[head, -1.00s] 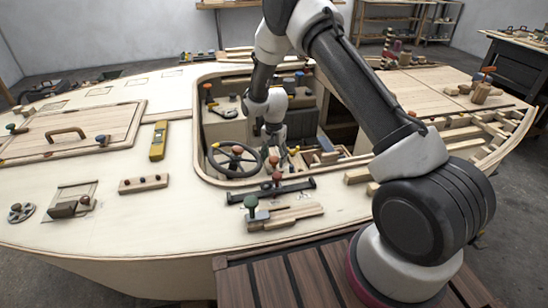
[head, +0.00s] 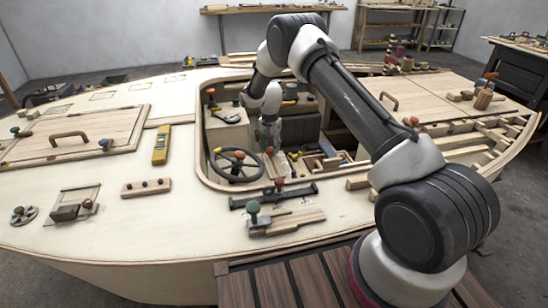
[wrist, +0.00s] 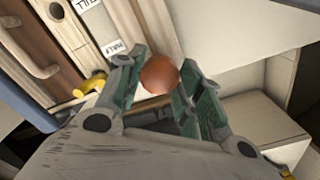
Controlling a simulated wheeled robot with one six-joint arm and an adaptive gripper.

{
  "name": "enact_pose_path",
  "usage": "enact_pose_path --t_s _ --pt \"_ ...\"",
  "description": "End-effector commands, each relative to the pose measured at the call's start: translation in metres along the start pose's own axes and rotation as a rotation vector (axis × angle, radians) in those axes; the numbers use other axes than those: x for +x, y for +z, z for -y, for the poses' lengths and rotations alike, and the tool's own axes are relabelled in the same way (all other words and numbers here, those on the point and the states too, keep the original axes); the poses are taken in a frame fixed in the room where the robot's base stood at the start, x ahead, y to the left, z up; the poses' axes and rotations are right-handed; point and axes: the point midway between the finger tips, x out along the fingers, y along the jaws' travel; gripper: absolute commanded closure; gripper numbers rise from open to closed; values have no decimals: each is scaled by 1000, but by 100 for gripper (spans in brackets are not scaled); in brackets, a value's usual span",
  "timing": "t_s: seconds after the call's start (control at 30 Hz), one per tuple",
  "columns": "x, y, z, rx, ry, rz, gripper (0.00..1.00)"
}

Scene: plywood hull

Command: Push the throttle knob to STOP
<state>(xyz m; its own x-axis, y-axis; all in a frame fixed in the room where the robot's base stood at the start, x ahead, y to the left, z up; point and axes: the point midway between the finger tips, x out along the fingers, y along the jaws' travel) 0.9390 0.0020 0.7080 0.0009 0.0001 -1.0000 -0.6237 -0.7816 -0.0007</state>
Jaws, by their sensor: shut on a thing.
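The throttle knob (wrist: 160,75) is a round orange-brown ball in the wrist view. My gripper (wrist: 160,84) is shut on it, with a green-padded finger at each side. A label plate (wrist: 115,47) that seems to read HALF lies just left of the knob, and another, FULL (wrist: 86,4), is further up. No STOP label can be made out. In the head view my gripper (head: 269,143) reaches down into the cockpit opening, right of the steering wheel. The lever under the knob is hidden by my fingers.
The steering wheel (head: 237,164) stands close left of my gripper. The cockpit rim surrounds it, and a dark bar (head: 272,197) lies on the deck in front. A yellow handle (wrist: 90,84) and a pale block (wrist: 262,125) flank the gripper in the wrist view.

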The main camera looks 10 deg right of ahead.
Motion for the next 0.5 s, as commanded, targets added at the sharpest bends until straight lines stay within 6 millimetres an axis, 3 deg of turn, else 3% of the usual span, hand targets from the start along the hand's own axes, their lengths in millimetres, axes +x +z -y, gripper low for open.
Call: enact_pose_path --t_s 0.13,0.5 --pt "1 -15 12 1 -1 -1 100" --pt "-1 -21 17 -1 -6 -5 100"
